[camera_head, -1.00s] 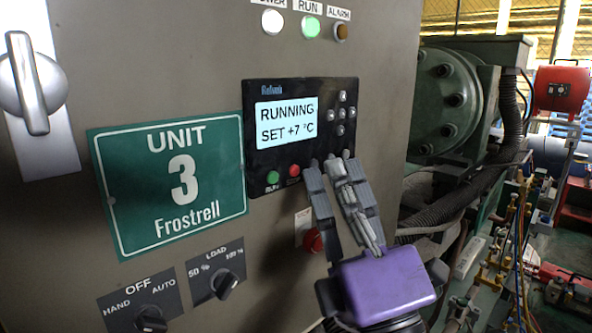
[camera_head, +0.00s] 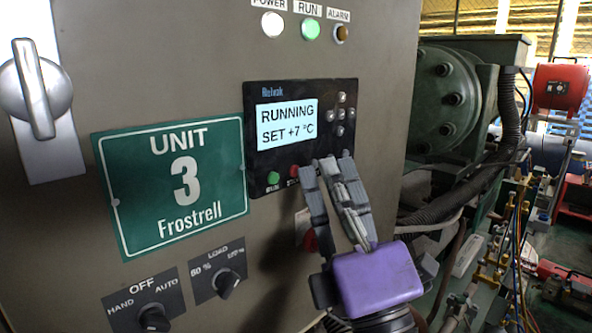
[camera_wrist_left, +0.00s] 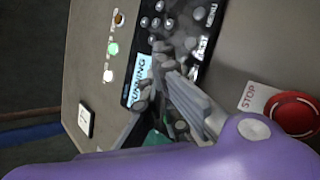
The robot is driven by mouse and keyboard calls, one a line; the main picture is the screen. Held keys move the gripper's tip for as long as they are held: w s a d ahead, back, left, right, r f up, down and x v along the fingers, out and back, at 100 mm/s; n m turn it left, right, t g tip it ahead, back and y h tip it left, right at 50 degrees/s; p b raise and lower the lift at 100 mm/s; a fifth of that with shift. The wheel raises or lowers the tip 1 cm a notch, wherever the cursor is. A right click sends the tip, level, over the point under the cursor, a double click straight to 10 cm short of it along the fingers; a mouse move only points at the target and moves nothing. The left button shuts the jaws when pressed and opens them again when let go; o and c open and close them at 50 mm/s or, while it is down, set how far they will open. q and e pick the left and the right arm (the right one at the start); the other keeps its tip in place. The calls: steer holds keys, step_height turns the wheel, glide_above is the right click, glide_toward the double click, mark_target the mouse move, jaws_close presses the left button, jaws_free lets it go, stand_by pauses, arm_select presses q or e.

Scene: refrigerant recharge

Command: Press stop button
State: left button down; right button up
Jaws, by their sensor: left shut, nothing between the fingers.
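A controller panel (camera_head: 302,128) on the grey cabinet reads "RUNNING SET +7 °C". Below its screen are a green button (camera_head: 273,178) and a small red button (camera_head: 294,171). My left gripper (camera_head: 324,165) is shut and empty, its fingertips over the panel's lower edge, just right of the small red button. I cannot tell whether they touch the panel. A larger red mushroom button (camera_head: 310,241) is lower down, partly hidden behind the gripper. In the left wrist view this red mushroom button (camera_wrist_left: 294,112) has a STOP label (camera_wrist_left: 252,96). My right gripper is not in view.
A "UNIT 3 Frostrell" plate (camera_head: 175,186) is left of the panel. Rotary knobs (camera_head: 154,318) sit below it, and a silver handle (camera_head: 38,90) is at far left. The green RUN lamp (camera_head: 310,29) is lit. Green machinery and hoses (camera_head: 490,170) stand to the right.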

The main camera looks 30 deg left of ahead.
arm_select(q)
steer(key=shift+w+a, duration=0.1)
steer(key=shift+a, duration=0.2)
steer(key=shift+d, duration=0.1)
stand_by(0.5)
steer(key=shift+s+d, duration=0.25)
steer(key=shift+d, duration=0.4)
steer(key=d, duration=0.1)
steer(key=s+d, duration=0.1)
steer(key=d, duration=0.2)
steer(key=shift+s+d, duration=0.35)
